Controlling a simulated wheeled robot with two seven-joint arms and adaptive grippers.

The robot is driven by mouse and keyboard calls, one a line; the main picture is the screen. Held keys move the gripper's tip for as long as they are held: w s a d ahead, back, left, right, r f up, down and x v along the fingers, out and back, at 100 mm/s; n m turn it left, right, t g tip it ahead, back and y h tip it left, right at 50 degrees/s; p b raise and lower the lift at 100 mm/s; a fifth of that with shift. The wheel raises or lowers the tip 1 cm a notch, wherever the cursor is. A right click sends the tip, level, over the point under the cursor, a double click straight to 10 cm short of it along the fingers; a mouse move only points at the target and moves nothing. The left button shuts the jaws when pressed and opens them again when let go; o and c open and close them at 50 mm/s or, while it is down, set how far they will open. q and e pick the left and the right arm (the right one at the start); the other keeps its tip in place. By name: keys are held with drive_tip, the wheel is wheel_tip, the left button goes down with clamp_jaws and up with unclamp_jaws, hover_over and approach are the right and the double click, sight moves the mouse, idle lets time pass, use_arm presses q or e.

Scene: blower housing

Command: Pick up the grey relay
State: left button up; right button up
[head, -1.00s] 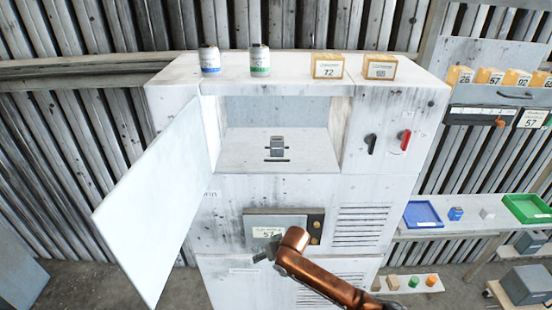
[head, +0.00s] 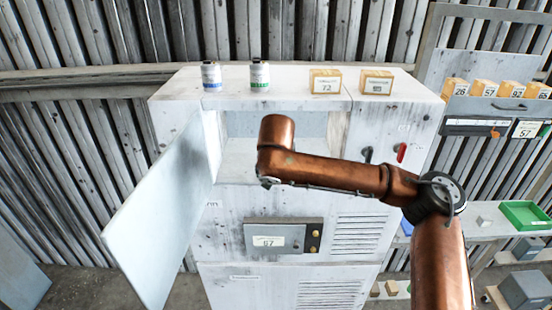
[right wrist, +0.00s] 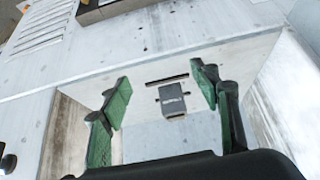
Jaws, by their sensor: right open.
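The grey relay (right wrist: 172,101) sits inside the open compartment of the white cabinet, between two dark slots, in the right wrist view. In the head view my right arm hides it. My right gripper (right wrist: 160,80) is open, with its green fingers spread to either side of the relay in the picture; the relay is apart from them and farther away. In the head view the end of my right arm is in front of the compartment opening, and its fingers are hidden. My left gripper is not in view.
The cabinet door (head: 160,215) stands open at the left. Two cans (head: 259,76) and two boxes (head: 325,82) stand on the cabinet top. A panel with a display (head: 268,242) is below the compartment. A red switch (head: 402,152) is at its right. A green tray (head: 525,215) lies on the right shelf.

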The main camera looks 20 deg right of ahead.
drive_tip(key=w+d+p, duration=0.1)
drive_tip(key=w+p, duration=0.1)
drive_tip(key=w, duration=0.2)
drive_tip(key=w+d+p, duration=0.1)
drive_tip(key=w+p, duration=0.1)
drive_tip(key=w, duration=0.1)
drive_tip(key=w+d+p, duration=0.1)
drive_tip(key=w+p, duration=0.1)
drive_tip(key=w, duration=0.2)
drive_tip(key=shift+w+d+r, duration=0.1)
drive_tip(key=shift+w+r, duration=0.1)
drive_tip(key=shift+w, duration=0.1)
drive_tip(key=p+x, duration=0.1)
drive_tip(key=x, duration=0.4)
drive_tip(key=shift+f+p, duration=0.1)
drive_tip(key=shift+p, duration=0.3)
drive_tip(key=shift+s, duration=0.1)
drive_tip(key=shift+c, duration=0.7)
drive_tip(key=c, duration=1.2)
